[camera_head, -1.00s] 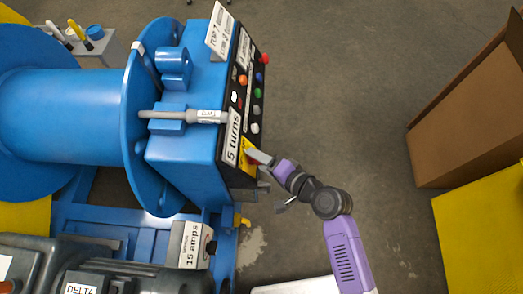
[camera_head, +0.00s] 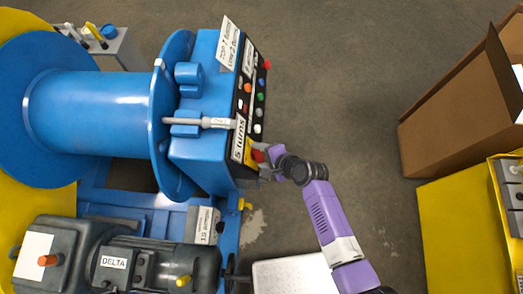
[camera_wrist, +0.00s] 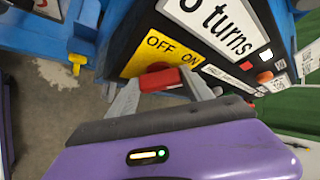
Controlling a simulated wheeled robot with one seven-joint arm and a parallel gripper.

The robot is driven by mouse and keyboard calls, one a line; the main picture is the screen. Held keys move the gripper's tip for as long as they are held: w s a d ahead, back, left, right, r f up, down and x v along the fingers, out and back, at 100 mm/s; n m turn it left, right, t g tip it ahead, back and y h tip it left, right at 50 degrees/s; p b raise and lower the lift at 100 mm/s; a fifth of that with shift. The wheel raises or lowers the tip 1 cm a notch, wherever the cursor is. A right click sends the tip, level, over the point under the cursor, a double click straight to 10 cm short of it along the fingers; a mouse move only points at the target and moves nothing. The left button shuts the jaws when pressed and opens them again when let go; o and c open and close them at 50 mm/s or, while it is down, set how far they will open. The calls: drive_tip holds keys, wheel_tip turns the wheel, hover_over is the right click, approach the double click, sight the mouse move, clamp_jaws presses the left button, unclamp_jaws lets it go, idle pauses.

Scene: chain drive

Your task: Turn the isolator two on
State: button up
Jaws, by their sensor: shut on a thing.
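The isolator is a red rotary handle (camera_wrist: 162,79) on a yellow plate (camera_wrist: 147,52) marked OFF and ON. The plate sits at the lower end of the black control panel on the blue machine; in the head view the red handle (camera_head: 258,155) shows small beside my gripper (camera_head: 265,160). In the wrist view my gripper (camera_wrist: 160,92) has a grey finger on each side of the red handle and is shut on it. The handle lies roughly level across that picture, below the OFF and ON words. No number two is readable on the plate.
A "5 turns" label (camera_head: 239,138) and several coloured buttons (camera_head: 260,97) sit above the isolator on the panel. A blue drum (camera_head: 95,115) and a motor marked DELTA (camera_head: 150,262) stand left. A cardboard box (camera_head: 450,125) stands right. Grey floor between is clear.

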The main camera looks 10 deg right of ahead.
idle(0.5)
drive_tip(key=o, duration=1.4)
drive_tip(key=shift+c, duration=0.2)
drive_tip(key=shift+p, duration=0.3)
drive_tip(key=v, duration=0.7)
drive_tip(key=shift+d+r, duration=0.2)
drive_tip(key=shift+r, duration=0.15)
